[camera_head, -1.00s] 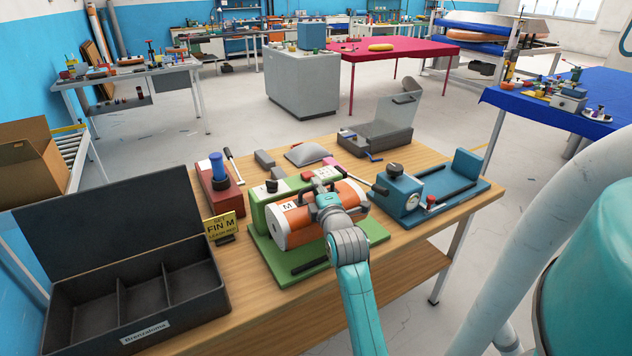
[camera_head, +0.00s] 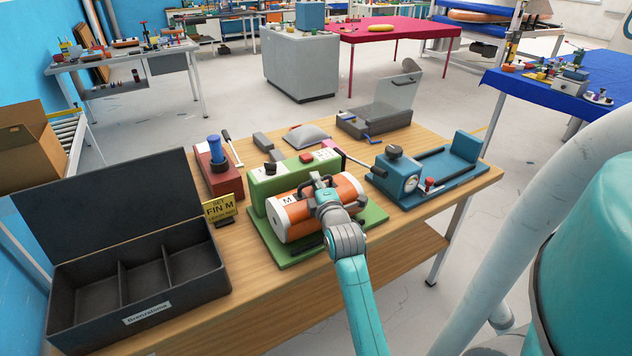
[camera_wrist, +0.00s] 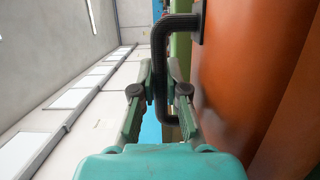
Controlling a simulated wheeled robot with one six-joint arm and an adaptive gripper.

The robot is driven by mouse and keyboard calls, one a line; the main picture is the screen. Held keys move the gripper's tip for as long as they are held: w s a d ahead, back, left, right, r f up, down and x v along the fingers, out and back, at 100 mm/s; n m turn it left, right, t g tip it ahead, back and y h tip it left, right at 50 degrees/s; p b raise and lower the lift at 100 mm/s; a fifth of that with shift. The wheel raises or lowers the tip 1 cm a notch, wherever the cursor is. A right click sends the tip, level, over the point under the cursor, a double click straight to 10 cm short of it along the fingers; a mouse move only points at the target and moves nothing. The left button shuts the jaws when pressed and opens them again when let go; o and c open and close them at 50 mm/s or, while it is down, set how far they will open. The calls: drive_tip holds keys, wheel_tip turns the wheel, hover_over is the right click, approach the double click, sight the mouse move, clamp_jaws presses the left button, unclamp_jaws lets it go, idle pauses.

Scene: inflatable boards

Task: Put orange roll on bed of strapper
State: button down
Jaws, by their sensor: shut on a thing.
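The orange roll (camera_head: 350,188), with white end bands and an "M" label, lies sideways over the green bed (camera_head: 374,216) of the green machine (camera_head: 284,181). Whether it rests on the bed or hangs just above it I cannot tell. My gripper (camera_head: 322,186) is shut on the roll's dark handle on its upper side. In the wrist view, the black handle (camera_wrist: 160,65) passes between my gripper's fingers (camera_wrist: 158,95), with the orange surface (camera_wrist: 240,80) to the right. My arm hides the roll's middle and part of the bed.
An open black compartment box (camera_head: 130,270) and a yellow "FIN M" sign (camera_head: 219,207) stand left. A red device (camera_head: 217,177) is behind left, a blue fixture (camera_head: 400,176) right, a grey open-lidded box (camera_head: 375,122) behind. The table front (camera_head: 265,290) is clear.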

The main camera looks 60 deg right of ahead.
drive_tip(key=shift+f, duration=0.45)
idle(0.3)
drive_tip(key=c, duration=1.1)
unclamp_jaws()
drive_tip(key=shift+f, duration=0.2)
drive_tip(key=v, duration=1.2)
drive_tip(key=shift+r, duration=0.25)
